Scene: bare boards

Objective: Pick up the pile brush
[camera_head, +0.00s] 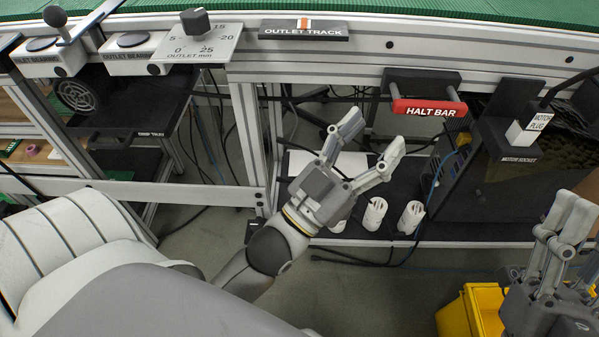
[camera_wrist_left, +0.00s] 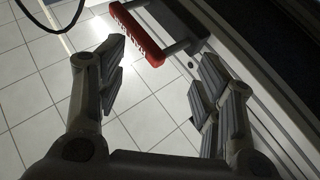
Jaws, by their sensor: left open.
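I cannot make out a pile brush in either view. My left gripper (camera_head: 372,145) is open and empty in the middle of the head view, its fingers pointing up and right, below the red halt bar (camera_head: 429,108). In the left wrist view the open fingers of my left gripper (camera_wrist_left: 160,85) stand wide apart with tiled floor between them. The red halt bar also shows there (camera_wrist_left: 137,35), beyond the fingertips and apart from them. My right gripper (camera_head: 570,222) is at the right edge, above a yellow bin; its fingers look close together, but their gap is unclear.
The yellow bin (camera_head: 455,318) is at the lower right, its inside mostly hidden. White cylinders (camera_head: 374,214) stand on a low dark shelf behind my left gripper. A motor socket (camera_head: 507,142) is at the right, a chip tray (camera_head: 150,134) at the left. A green surface (camera_head: 480,8) runs along the top.

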